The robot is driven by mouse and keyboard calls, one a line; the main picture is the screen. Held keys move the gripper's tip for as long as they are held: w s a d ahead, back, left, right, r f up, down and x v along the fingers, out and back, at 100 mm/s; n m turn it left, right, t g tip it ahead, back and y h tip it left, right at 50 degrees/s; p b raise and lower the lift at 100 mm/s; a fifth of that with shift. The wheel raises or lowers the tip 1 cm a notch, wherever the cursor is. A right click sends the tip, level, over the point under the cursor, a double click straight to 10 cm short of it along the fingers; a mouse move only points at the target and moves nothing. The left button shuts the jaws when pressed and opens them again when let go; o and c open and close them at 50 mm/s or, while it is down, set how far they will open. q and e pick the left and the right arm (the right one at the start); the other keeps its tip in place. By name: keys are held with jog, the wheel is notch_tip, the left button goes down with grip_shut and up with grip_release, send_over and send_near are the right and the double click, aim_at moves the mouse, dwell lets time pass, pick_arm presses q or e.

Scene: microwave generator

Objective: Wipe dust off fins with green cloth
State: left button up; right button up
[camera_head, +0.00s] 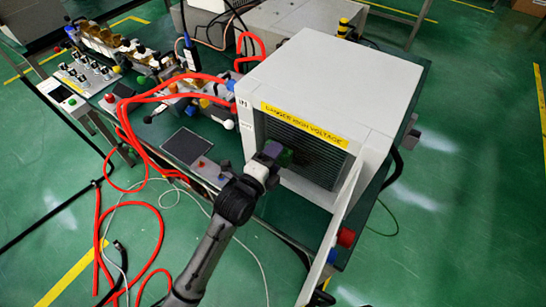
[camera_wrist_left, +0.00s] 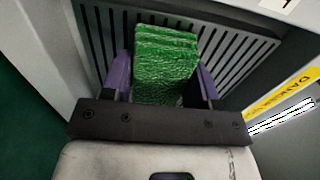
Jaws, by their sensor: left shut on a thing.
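The green cloth (camera_wrist_left: 165,62) is a folded, textured block between the two purple fingers of my left gripper (camera_wrist_left: 162,82), which is shut on it. In the wrist view the cloth lies in front of the dark fins (camera_wrist_left: 232,50); I cannot tell whether it touches them. In the head view my left gripper (camera_head: 272,152) reaches into the left part of the cabinet's open front, and the fins (camera_head: 310,158) show to its right. The cloth (camera_head: 285,157) is a small dark green patch there. Dust is too fine to make out. My right gripper is not in view.
The white cabinet (camera_head: 335,75) has a yellow high-voltage label (camera_head: 304,124) above the fins. Its door (camera_head: 345,215) stands open at the right. Red hoses (camera_head: 130,135) and a dark pad (camera_head: 186,146) lie on the bench to the left.

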aim_at(322, 170)
pick_arm(q)
jog(key=shift+s+d+r+p, duration=0.15)
jog(key=shift+s+d+p, duration=0.3)
jog(key=shift+d+p, duration=0.3)
jog(key=shift+s+d+p, duration=0.45)
jog(key=shift+s+d, duration=0.2)
jog(key=shift+d, duration=0.25)
jog(key=shift+s+d+p, duration=0.4)
jog(key=shift+d+p, duration=0.05)
jog(key=shift+d, duration=0.2)
jog(key=shift+s+d, duration=0.35)
jog(key=shift+d, duration=0.25)
jog(key=shift+s+d+p, duration=0.7)
jog(key=shift+d+p, duration=0.1)
jog(key=shift+d, duration=0.15)
jog(key=shift+s+d+p, duration=0.4)
jog(key=shift+s+d, duration=0.35)
jog(key=shift+d, duration=0.35)
